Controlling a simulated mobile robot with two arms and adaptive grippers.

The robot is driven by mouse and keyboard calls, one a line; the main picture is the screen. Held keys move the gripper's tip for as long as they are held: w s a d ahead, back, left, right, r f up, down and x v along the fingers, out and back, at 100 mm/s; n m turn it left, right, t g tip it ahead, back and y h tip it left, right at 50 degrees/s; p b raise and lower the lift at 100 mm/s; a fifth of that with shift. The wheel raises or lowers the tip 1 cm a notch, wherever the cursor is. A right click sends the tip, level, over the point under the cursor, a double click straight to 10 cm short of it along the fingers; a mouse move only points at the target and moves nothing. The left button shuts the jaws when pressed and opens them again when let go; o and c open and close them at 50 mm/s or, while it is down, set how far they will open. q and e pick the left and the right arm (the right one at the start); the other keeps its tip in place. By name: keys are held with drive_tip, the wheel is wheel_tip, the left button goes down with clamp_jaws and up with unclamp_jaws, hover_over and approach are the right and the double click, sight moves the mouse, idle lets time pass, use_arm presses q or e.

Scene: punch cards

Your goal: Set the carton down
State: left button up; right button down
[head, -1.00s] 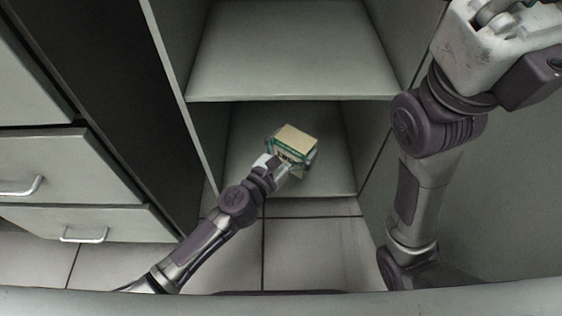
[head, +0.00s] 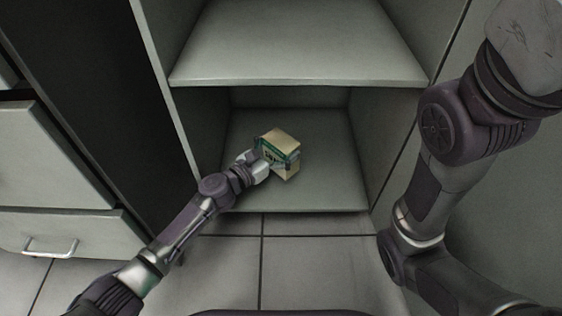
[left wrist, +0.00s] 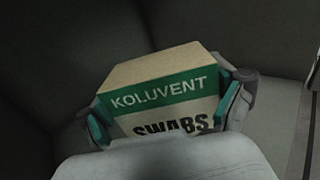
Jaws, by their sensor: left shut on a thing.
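The carton (head: 284,142) is a small tan box with a green band and a white label. In the left wrist view the carton (left wrist: 165,92) reads "KOLUVENT SWABS". My left gripper (head: 262,158) is shut on the carton, with a finger on each side of it in the left wrist view (left wrist: 168,108). The carton is tilted, inside the lower compartment above or on its floor (head: 325,185). I cannot tell whether its underside touches that floor. My right arm rises at the right of the head view; its gripper is outside the picture.
An upper shelf (head: 300,50) spans the cabinet above the carton. Cabinet side walls stand to the left and right. Drawers (head: 55,160) with metal handles are at the left. The compartment floor to the right of the carton is clear.

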use_arm(q)
wheel_tip(320, 180, down, 4)
drive_tip(key=b, duration=0.4)
drive_tip(key=shift+f, duration=0.1)
drive_tip(key=shift+r, duration=0.2)
drive_tip(key=shift+f, duration=0.1)
drive_tip(key=o, duration=0.9)
